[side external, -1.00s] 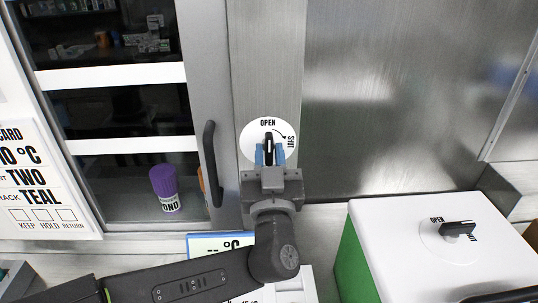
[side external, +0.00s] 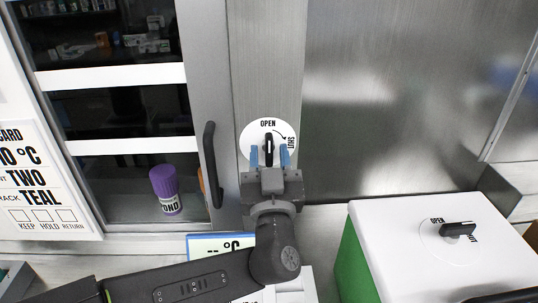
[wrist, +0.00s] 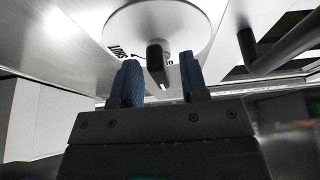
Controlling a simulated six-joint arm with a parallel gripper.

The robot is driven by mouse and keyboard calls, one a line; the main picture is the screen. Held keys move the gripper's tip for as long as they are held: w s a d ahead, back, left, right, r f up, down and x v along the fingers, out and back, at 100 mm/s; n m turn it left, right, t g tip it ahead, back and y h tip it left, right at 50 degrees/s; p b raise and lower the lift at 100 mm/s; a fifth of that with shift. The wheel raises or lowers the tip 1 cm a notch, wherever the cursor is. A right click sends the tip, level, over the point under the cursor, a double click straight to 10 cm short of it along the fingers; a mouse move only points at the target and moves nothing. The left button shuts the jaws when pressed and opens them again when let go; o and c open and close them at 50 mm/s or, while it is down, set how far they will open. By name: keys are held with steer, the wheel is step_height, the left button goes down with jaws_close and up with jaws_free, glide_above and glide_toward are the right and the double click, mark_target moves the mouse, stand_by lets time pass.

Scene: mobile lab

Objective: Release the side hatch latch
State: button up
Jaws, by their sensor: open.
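The latch on the metal post is a black handle (side external: 269,146) on a round white dial (side external: 252,131) marked OPEN at the top and SHUT at the right. The handle stands upright, towards OPEN. My gripper (side external: 270,158) is open, its blue fingers on either side of the handle's lower part with gaps showing. In the wrist view, the handle (wrist: 157,57) shows beyond and between the parted fingertips of my gripper (wrist: 160,75), and the dial (wrist: 190,22) is behind it.
A glass-fronted cabinet with a dark bar handle (side external: 212,165) stands just left of the latch. A purple-capped jar (side external: 164,182) is behind its glass. At right, a white-lidded green box (side external: 390,225) carries another black latch (side external: 458,229), turned towards SHUT.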

steer(key=v, duration=0.7)
steer(key=shift+s, duration=0.15)
stand_by(0.4)
steer(key=w+a+r+m+g+h, duration=0.2)
steer(key=w+a+r+g+h, duration=0.15)
steer(key=r+h, duration=0.25)
steer(key=s+a+r+m+g, duration=0.1)
steer(key=a+r+g, duration=0.2)
steer(key=a, duration=0.7)
steer(key=s+a+r+g, duration=0.1)
steer(key=a+r+g, duration=0.25)
steer(key=a, duration=0.65)
steer(key=s+a+f+n+g+y, duration=0.1)
steer(key=s+a+f+g+y, duration=0.2)
steer(key=s+a, duration=0.8)
steer(key=s+a+f+n+g+y, duration=0.1)
steer(key=s+a+f+g+y, duration=0.2)
steer(key=s+a+f, duration=0.4)
steer(key=s+a, duration=0.5)
steer(key=a, duration=0.1)
steer(key=shift+s+a+n+g, duration=0.2)
steer(key=shift+a+n+g, duration=0.05)
steer(key=shift+n+g, duration=0.15)
steer(key=shift+o, duration=0.2)
steer(key=shift+f, duration=0.15)
